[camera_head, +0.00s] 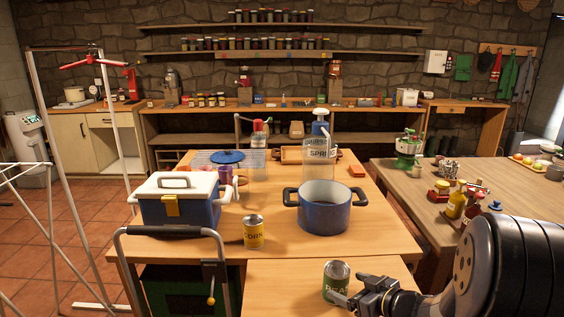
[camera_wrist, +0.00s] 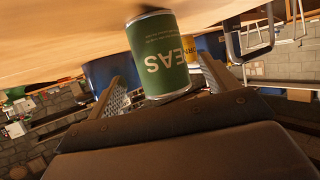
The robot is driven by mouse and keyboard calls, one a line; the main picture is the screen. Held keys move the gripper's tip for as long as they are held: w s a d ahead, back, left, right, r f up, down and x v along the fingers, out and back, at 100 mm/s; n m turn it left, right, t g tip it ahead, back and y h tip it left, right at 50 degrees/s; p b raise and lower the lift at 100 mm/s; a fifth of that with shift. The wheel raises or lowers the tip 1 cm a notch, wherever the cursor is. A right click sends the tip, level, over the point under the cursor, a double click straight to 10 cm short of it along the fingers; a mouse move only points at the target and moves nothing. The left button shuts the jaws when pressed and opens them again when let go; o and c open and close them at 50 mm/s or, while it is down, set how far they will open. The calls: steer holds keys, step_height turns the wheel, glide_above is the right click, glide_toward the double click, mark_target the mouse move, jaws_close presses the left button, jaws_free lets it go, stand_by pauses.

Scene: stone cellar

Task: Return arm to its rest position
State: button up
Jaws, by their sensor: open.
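A green can of peas (camera_head: 336,281) stands upright on the near wooden table. It shows upside down in the wrist view (camera_wrist: 160,58), in line with my gripper (camera_wrist: 164,82) and between its two spread fingers in the picture. My gripper (camera_head: 348,299) is open, low and just right of the can in the head view. I cannot tell whether a finger touches the can. My arm reaches in from the lower right of the head view.
A yellow corn can (camera_head: 253,231), a blue pot (camera_head: 324,209) and a blue-and-white cooler (camera_head: 179,204) stand beyond on the larger table. A metal cart handle (camera_head: 176,231) rises at the left. Another table (camera_head: 420,195) with jars is at the right.

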mark_target(337, 275)
steer(key=x, duration=0.5)
steer(key=shift+w+a+f+b, duration=0.1)
steer(key=shift+a+f+b, duration=0.05)
steer(key=shift+b, duration=0.2)
steer(key=shift+w+a, duration=0.1)
steer(key=shift+w, duration=0.1)
steer(key=shift+r+p, duration=0.45)
steer(key=shift+r, duration=0.8)
